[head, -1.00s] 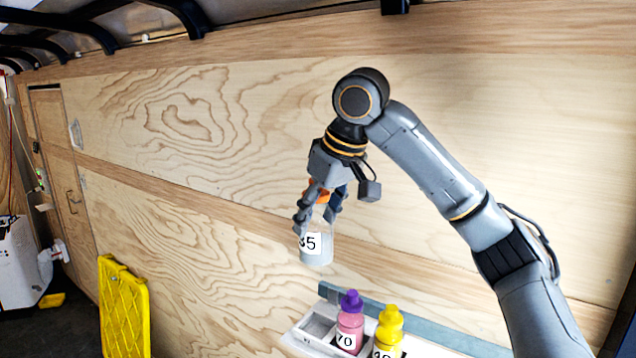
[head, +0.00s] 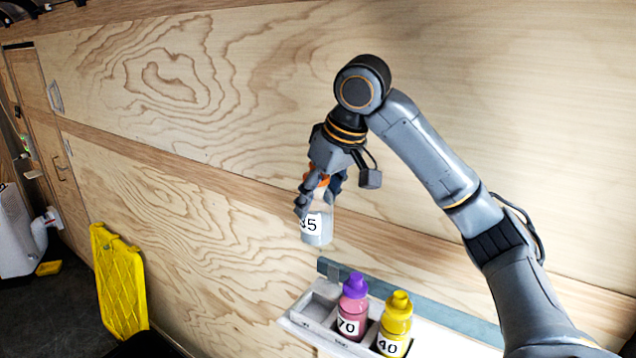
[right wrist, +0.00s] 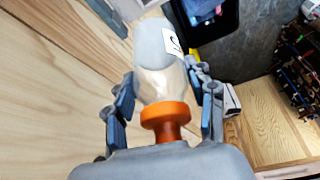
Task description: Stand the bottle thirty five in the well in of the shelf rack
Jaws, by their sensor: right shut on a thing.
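Bottle thirty five (head: 317,229) is pale grey and translucent, with an orange cap and a white label; "35" is partly hidden by a finger. My right gripper (head: 319,199) is shut on its upper part and holds it nearly upright in the air. The bottle also shows between the fingers in the right wrist view (right wrist: 160,75). The pale shelf rack (head: 290,322) is below the bottle, with a clear gap between them. Its leftmost visible well (head: 319,304) looks empty; the small label there is unreadable. My left gripper is out of view.
A pink bottle marked 70 (head: 352,310) with a purple cap and a yellow bottle marked 40 (head: 396,325) stand in the rack, right of the empty well. A grey-blue strip (head: 420,309) runs behind them along the plywood wall. A yellow panel (head: 119,285) stands at left.

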